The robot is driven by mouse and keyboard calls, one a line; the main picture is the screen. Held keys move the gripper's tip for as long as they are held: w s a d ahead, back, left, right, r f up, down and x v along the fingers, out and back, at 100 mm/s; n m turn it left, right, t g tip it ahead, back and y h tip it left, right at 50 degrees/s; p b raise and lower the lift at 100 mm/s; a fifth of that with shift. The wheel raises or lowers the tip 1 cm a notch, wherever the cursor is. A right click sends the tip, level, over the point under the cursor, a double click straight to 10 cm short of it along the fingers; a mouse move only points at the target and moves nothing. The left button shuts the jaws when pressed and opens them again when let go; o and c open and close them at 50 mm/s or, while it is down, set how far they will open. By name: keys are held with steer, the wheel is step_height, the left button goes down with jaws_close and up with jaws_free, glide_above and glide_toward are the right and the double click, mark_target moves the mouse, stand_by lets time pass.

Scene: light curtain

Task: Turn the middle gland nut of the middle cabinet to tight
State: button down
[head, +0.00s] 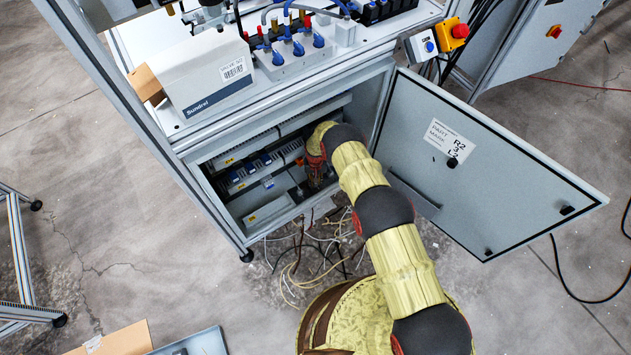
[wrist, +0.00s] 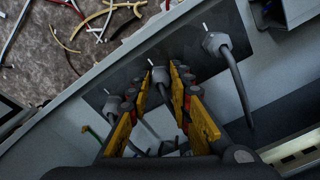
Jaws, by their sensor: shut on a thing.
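My gripper (wrist: 160,80) has its yellow fingers on both sides of the middle gland nut (wrist: 159,73) and is shut on it. This grey nut sits on a dark plate (wrist: 185,52), with a short white mark at its far side and a cable running back between the fingers. A second gland nut (wrist: 214,42) is to the right and a third (wrist: 112,104) to the left, each with a white mark and a cable. In the head view my arm reaches into the open cabinet (head: 222,160); the gripper is mostly hidden inside.
The cabinet door (head: 480,165) stands open to the right, with a printed label (head: 447,138). Loose cables (head: 300,255) lie on the floor before the opening. Rails with modules (head: 255,170) fill the cabinet's back. A white box (head: 205,75) and valve block (head: 290,55) stand on top.

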steer(key=c, duration=1.6)
jaws_free()
steer(key=shift+w+r, duration=0.1)
steer(key=shift+r, duration=3.6)
